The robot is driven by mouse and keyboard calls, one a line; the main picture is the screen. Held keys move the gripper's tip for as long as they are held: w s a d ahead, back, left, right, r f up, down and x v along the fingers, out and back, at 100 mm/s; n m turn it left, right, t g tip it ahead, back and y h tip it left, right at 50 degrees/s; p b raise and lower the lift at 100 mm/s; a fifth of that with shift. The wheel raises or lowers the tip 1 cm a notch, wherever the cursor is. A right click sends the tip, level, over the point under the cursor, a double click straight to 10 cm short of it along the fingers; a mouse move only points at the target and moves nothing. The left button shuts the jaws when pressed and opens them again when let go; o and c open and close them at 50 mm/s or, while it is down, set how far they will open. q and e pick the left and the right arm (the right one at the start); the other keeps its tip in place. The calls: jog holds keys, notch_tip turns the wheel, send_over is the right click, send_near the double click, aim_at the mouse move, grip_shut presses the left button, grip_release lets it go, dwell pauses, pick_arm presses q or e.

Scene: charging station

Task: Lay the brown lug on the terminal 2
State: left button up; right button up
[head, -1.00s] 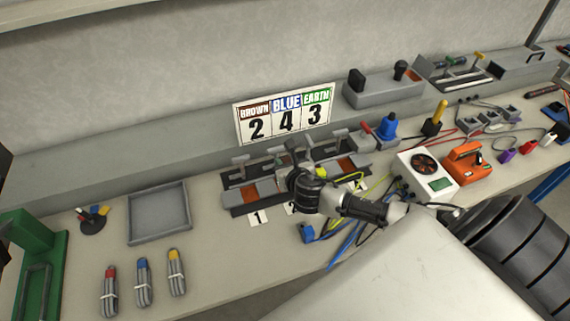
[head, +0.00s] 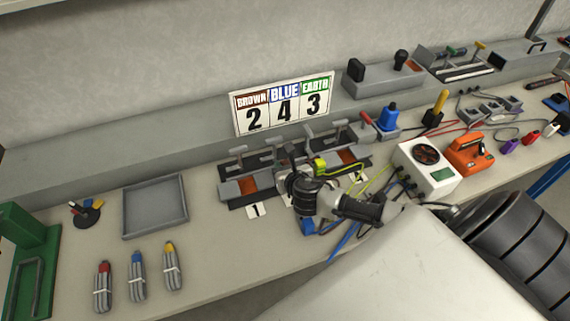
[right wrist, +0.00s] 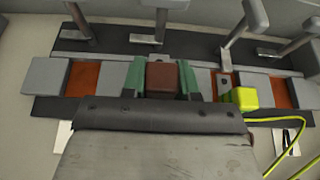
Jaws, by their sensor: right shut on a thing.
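My right gripper (right wrist: 162,82) has green fingertips and is shut on the brown lug (right wrist: 167,80). In the right wrist view the lug is over the second place from the left on the terminal block, terminal 2. I cannot tell whether it touches. The jaws and lug hide most of that terminal. In the head view the right gripper (head: 288,178) is at the block's front middle. The terminal block (head: 236,203) has copper pads, grey dividers and raised levers. A yellow-green lug (right wrist: 242,98) lies at terminal 3. My left gripper is not in view.
A sign (head: 283,104) reads brown 2, blue 4, earth 3. A blue lug (head: 307,226) lies in front of the block near the cables. A grey tray (head: 155,234) stands left. A white meter (head: 428,168) and orange clamp (head: 466,155) stand right. Raised levers (right wrist: 158,22) rise behind the jaws.

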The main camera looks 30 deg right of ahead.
jog(key=shift+f, duration=0.4)
jog(key=shift+p, duration=0.65)
dwell(1.4)
jog(key=shift+f+b, duration=1.15)
jog(key=shift+f, duration=0.5)
